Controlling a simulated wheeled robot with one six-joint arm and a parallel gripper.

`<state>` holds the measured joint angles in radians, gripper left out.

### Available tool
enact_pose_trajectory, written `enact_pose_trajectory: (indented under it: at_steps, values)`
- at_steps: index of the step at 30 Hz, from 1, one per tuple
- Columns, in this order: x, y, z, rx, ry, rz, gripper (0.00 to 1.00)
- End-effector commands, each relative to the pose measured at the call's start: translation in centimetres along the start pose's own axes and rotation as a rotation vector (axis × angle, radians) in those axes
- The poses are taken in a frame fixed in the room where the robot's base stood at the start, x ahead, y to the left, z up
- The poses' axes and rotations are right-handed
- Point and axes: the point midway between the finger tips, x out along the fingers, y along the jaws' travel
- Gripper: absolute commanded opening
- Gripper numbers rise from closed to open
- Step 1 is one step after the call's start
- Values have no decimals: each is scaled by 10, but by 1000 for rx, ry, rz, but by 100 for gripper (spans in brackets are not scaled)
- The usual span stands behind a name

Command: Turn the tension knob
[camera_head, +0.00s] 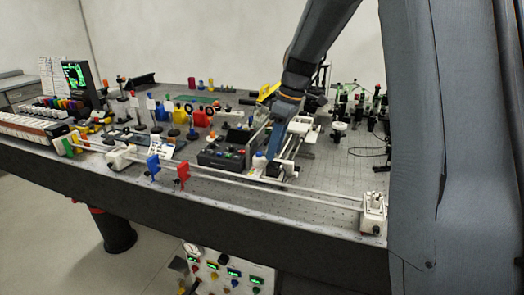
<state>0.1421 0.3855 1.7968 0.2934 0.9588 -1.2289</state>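My gripper (272,155), with blue fingers, points down over the middle of the bench. It is just above or at a small white and black device (270,167) beside the dark control box. The view is too small to tell whether it touches anything or whether its fingers are apart. I cannot pick out the tension knob for certain. Small knobs or parts near the fingertips are partly hidden by my gripper. A white end block (373,212) stands at the front right end of a long rail.
The perforated bench (310,205) is crowded. A dark control box (225,152) with coloured buttons stands left of my gripper. Posts with optics stand at left and back right. Bare bench shows right of centre.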

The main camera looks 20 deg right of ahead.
Motion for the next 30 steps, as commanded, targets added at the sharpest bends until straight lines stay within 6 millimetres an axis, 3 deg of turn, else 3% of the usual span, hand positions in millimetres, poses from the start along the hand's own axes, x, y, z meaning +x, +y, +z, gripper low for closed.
enact_pose_trajectory:
  at_steps: [3, 9, 16, 30]
  values:
    - [-7, 35, -20, -182, 52, -30, 35]
    - [-21, 67, -42, -415, 122, -52, 35]
    - [-19, 74, -49, -498, 147, -58, 35]
    - [43, 68, -57, -496, 146, -58, 35]
